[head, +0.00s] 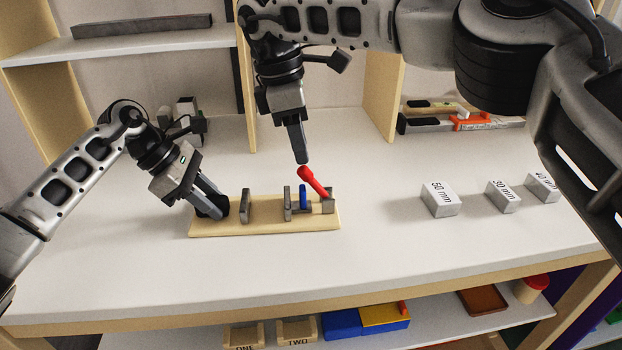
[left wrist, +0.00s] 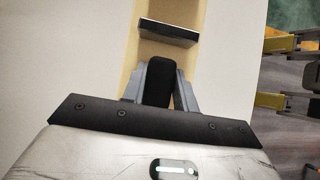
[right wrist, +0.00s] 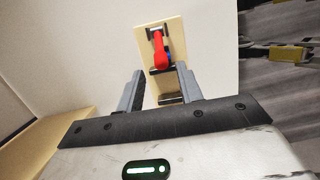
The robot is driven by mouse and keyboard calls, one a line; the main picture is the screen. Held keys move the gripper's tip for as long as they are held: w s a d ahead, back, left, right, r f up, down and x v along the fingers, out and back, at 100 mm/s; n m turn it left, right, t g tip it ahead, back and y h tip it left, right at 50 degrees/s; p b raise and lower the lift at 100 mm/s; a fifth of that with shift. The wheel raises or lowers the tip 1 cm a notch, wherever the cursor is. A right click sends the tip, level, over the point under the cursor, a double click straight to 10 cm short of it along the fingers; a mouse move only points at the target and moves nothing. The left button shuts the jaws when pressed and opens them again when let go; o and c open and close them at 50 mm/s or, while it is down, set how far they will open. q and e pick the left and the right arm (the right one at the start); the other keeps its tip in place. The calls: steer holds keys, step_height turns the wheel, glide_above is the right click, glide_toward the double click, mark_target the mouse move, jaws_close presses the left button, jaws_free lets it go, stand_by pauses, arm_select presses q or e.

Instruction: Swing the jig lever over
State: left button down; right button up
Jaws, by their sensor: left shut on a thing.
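The jig is a pale wooden board (head: 265,227) on the table with grey upright plates, a blue part (head: 303,197) and a red lever (head: 313,181) near its right end. The lever leans up and to the left. My left gripper (head: 213,207) is shut on a black block (head: 222,206) at the board's left end; the block (left wrist: 158,82) shows between its fingers in the left wrist view. My right gripper (head: 301,160) is just above the lever's knob. In the right wrist view its fingers are apart, with the red lever (right wrist: 160,48) beyond them, not gripped.
Three grey blocks stand on the right of the table: one marked 50 mm (head: 440,199), one marked 30 mm (head: 503,196), and another (head: 542,187). A shelf unit stands behind, holding a grey bar (head: 143,26). The table between jig and blocks is clear.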

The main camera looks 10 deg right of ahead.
mark_target(305, 174)
step_height(305, 174, down, 2)
steer(key=shift+f+h, duration=0.1)
steer(key=shift+h, duration=0.2)
steer(key=shift+x, duration=2.3)
